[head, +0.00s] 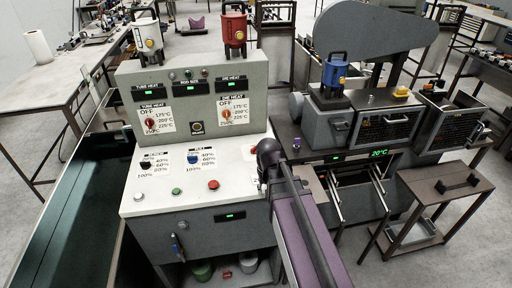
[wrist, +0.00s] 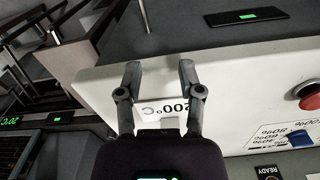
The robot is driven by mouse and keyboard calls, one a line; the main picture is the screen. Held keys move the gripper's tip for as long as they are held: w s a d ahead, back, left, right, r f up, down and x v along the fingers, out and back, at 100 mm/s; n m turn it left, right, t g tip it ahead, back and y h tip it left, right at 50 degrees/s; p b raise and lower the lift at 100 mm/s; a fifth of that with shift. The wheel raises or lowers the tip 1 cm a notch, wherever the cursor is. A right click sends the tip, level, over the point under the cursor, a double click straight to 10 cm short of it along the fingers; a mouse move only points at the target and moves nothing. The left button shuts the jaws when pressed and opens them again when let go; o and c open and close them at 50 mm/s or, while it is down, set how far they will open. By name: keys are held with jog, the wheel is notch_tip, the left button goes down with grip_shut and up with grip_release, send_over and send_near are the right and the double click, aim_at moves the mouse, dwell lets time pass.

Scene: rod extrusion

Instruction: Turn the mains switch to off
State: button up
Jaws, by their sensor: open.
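The grey control cabinet (head: 195,95) stands in the middle of the head view. My gripper (wrist: 157,68) is open and empty in the wrist view. My arm hides the cabinet's right edge in the head view, and my fingertips do not show there.
A red button (head: 213,184), a green button (head: 176,191) and a blue knob (head: 193,159) are on the sloping desk. A red button (wrist: 309,95) shows at right in the wrist view. The extruder machine (head: 385,125) and a small dark table (head: 440,185) stand to the right.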

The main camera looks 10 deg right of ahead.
aim_at(255, 146)
jog(key=w+r+m+p, duration=0.3)
jog(key=w+r+p, duration=0.3)
jog(key=w, duration=0.6)
jog(key=w+r+m+p, duration=0.4)
jog(key=w+r+p, duration=0.3)
jog(key=w, duration=0.5)
jog(key=shift+w+d+r, duration=0.15)
jog(key=shift+d+r, duration=0.2)
jog(key=shift+r, duration=0.3)
jog(key=shift+f, duration=0.2)
notch_tip(255, 146, down, 13)
jog(key=b, duration=1.3)
jog(key=shift+f+b, duration=0.2)
jog(key=shift+b, duration=0.15)
jog(key=shift+c, duration=0.2)
grip_shut()
